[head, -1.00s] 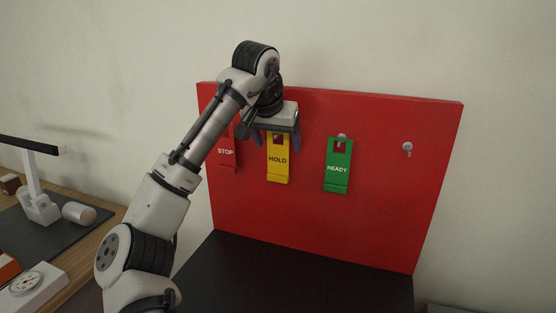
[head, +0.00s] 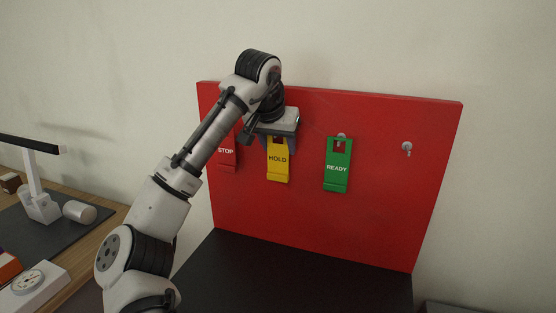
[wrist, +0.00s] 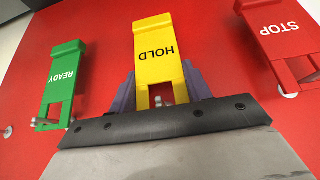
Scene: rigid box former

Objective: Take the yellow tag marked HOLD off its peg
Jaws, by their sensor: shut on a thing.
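The yellow HOLD tag (head: 278,165) hangs upright against the red board, between the STOP and READY tags. In the wrist view the tag (wrist: 157,50) appears upside down, with its slot and a metal peg (wrist: 158,101) at the gripper. My gripper (head: 277,143) is at the upper part of the tag, pointing down. In the wrist view its two fingers (wrist: 159,92) are shut on the tag's left and right edges. The top of the tag and its peg are hidden by my gripper in the head view.
The red STOP tag (head: 227,155) hangs close on the left, partly behind my arm. The green READY tag (head: 338,168) hangs on the right. A bare peg (head: 407,147) is further right on the red board (head: 370,230). A black surface (head: 300,275) lies below.

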